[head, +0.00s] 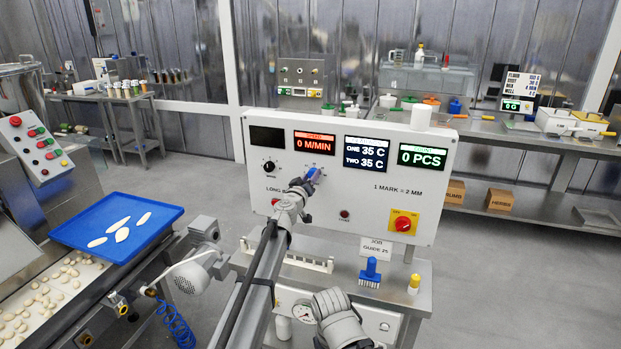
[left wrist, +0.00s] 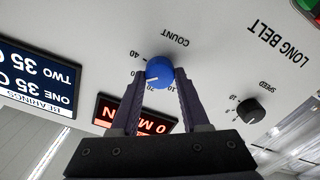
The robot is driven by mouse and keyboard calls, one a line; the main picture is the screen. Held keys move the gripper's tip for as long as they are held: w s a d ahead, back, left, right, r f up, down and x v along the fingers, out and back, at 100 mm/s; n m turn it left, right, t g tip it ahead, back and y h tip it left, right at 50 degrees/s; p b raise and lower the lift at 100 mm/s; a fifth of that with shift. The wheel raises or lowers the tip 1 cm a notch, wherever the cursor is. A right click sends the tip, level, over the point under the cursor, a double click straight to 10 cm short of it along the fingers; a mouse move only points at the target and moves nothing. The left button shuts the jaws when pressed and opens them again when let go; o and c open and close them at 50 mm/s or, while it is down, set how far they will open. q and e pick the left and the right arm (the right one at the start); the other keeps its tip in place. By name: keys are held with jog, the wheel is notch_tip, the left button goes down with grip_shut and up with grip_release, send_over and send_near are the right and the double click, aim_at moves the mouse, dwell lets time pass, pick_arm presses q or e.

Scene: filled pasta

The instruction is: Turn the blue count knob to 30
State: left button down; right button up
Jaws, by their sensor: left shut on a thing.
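The blue count knob (head: 312,173) is on the white control panel (head: 370,215), below the red 0 M/MIN display. It also shows in the left wrist view (left wrist: 160,70), with a scale of numbers around it under the word COUNT. A short white mark on its face points toward the left of that view; a finger partly covers the numbers there, so I cannot read the exact setting. My left gripper (head: 303,184) is shut on the knob, with one finger on each side (left wrist: 157,82).
A black speed knob (left wrist: 250,111) sits beside the count knob; a red rotary switch (head: 403,223) is at the panel's lower right. A blue tray (head: 85,217) lies at left.

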pick_arm(q)
jog(key=shift+s, duration=0.1)
jog(key=shift+c, duration=1.9)
grip_release()
jog(key=v, duration=0.7)
jog(key=shift+s, duration=0.3)
